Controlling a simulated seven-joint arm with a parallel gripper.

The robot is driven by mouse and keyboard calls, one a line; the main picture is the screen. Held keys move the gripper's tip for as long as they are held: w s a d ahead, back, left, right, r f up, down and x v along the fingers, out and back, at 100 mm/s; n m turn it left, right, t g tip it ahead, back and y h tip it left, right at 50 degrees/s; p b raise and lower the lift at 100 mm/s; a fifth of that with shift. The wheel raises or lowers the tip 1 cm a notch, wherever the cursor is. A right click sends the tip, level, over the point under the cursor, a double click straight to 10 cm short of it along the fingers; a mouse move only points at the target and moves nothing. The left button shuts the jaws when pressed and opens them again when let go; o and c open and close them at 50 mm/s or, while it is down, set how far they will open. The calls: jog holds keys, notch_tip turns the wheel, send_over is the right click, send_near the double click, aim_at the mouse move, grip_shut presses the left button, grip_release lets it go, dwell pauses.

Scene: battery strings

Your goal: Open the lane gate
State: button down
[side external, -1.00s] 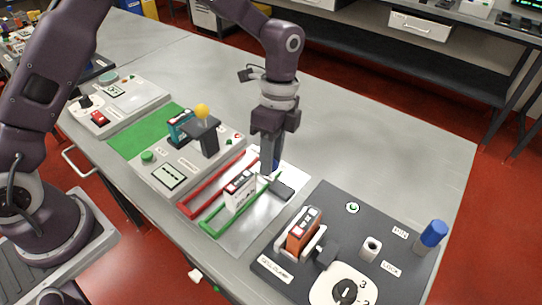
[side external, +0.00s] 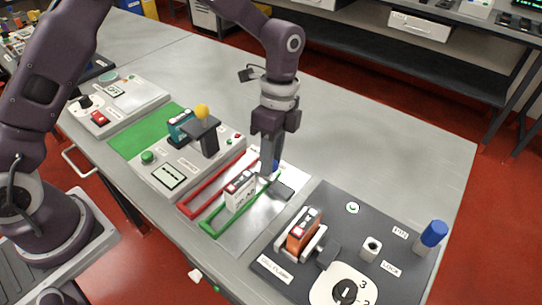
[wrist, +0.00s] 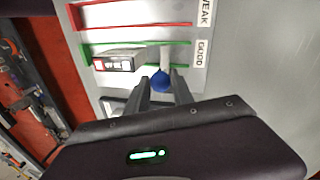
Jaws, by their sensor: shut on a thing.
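My gripper (side external: 270,170) is over the far end of the lane plate. It is shut on a small blue knob (wrist: 160,83), which sits between the fingertips in the wrist view; the knob is partly hidden in the side view (side external: 276,166). A pale grey bar (wrist: 165,56), apparently the lane gate, runs from the knob across the end of the green lane (side external: 210,228).
A red lane (side external: 187,207) runs parallel to the green one. A dark block (side external: 283,190) lies beside the lane's far end. A dark panel (side external: 325,215) with an orange battery (side external: 304,232) and a blue pin (side external: 433,233) stands at right. The far table is clear.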

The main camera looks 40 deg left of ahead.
jog(key=d, duration=0.5)
jog(key=shift+r, duration=0.1)
jog(key=shift+d, duration=0.1)
jog(key=c, duration=1.1)
grip_release()
notch_tip(320, 180, up, 7)
jog(key=w, duration=0.1)
jog(key=shift+w+a, duration=0.2)
